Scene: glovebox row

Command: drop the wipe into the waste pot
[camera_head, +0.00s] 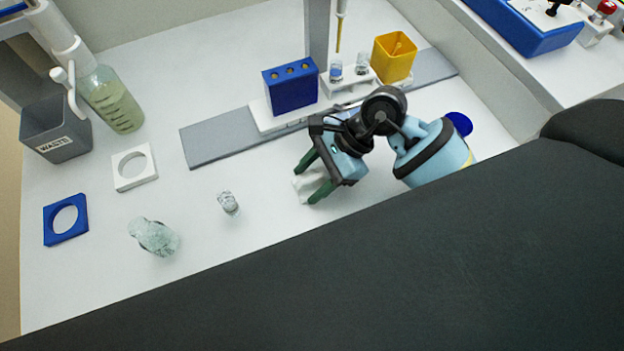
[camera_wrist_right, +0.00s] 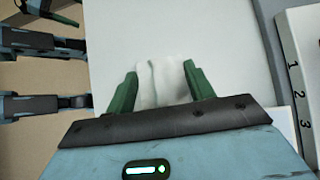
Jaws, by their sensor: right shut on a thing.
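The wipe (camera_head: 306,185) is a crumpled white cloth between the green fingers of my right gripper (camera_head: 313,180). In the right wrist view, the wipe (camera_wrist_right: 162,82) sits between both fingertips of the right gripper (camera_wrist_right: 160,88), which is shut on it. I cannot tell whether the wipe touches the white worktop. The waste pot (camera_head: 58,148) is a grey square open container labelled WASTE at the far left, well away from the gripper.
A bottle of greenish liquid (camera_head: 113,100) stands beside the pot. A white ring plate (camera_head: 134,180), a blue ring plate (camera_head: 48,235), a clear glass vessel (camera_head: 153,236) and a small vial (camera_head: 229,203) lie left of the gripper. A blue block (camera_head: 291,92) and yellow pot (camera_head: 393,62) stand behind.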

